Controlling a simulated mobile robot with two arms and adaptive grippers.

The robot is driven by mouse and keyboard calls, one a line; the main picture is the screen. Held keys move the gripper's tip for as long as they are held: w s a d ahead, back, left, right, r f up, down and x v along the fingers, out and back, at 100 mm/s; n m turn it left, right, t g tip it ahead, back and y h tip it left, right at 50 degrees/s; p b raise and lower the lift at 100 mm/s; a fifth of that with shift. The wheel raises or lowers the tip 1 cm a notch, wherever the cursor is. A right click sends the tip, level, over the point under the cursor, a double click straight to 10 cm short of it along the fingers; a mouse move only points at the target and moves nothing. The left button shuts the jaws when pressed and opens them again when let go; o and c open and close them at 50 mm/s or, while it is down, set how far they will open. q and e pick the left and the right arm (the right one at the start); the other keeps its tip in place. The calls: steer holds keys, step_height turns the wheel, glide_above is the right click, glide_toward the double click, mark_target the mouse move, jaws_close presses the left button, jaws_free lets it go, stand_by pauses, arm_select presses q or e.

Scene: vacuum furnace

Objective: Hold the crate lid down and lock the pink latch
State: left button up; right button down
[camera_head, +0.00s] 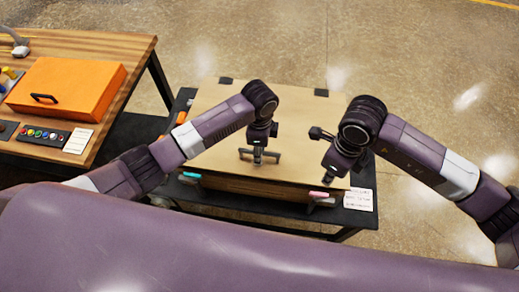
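The crate has a tan lid (224,105) that lies flat on it, with dark hinges at the far edge. The crate body (256,189) shows below the lid's near edge. The pink latch (319,194) is on the crate's near side, right of the middle. My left gripper (258,157) points down at the dark lid handle, touching it or just above it; its fingers blend with the handle. My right gripper (328,181) points down a little above the pink latch, with a small gap between them. The finger opening is too small to make out on both.
A teal latch (191,175) is on the near left of the crate. The crate stands on a dark table (269,213) with a white label card (358,199). At left, a wooden bench (91,46) holds an orange case (67,85) and a coloured button panel (42,134).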

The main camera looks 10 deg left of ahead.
arm_select(q)
jaws_close()
stand_by(0.3)
